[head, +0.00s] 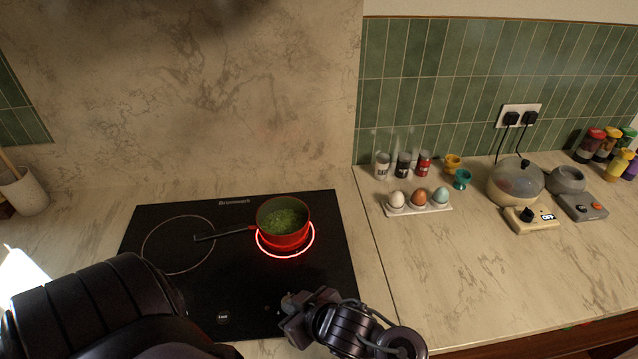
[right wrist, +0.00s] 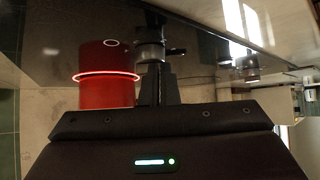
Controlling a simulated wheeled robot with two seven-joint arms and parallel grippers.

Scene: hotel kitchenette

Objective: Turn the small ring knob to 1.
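The black cooktop (head: 200,275) has a small ring (head: 313,240) glowing red at its right, under a red saucepan (head: 284,240) with green contents. My right gripper (head: 291,304) is low over the cooktop's front right edge. In the right wrist view, a grey knob (right wrist: 150,51) stands right at the tips of my right gripper (right wrist: 158,75); I cannot tell whether the fingers grip it. A second knob (right wrist: 250,68) stands farther right there. The knob's number marks cannot be read. My left arm crosses the lower left of the head view, and its gripper does not show.
The pan's handle (head: 225,235) points left toward the unlit larger ring (head: 178,244). An egg tray (head: 420,209), spice shakers (head: 403,164) and an egg cooker (head: 516,184) stand on the right counter. The right counter's front is clear.

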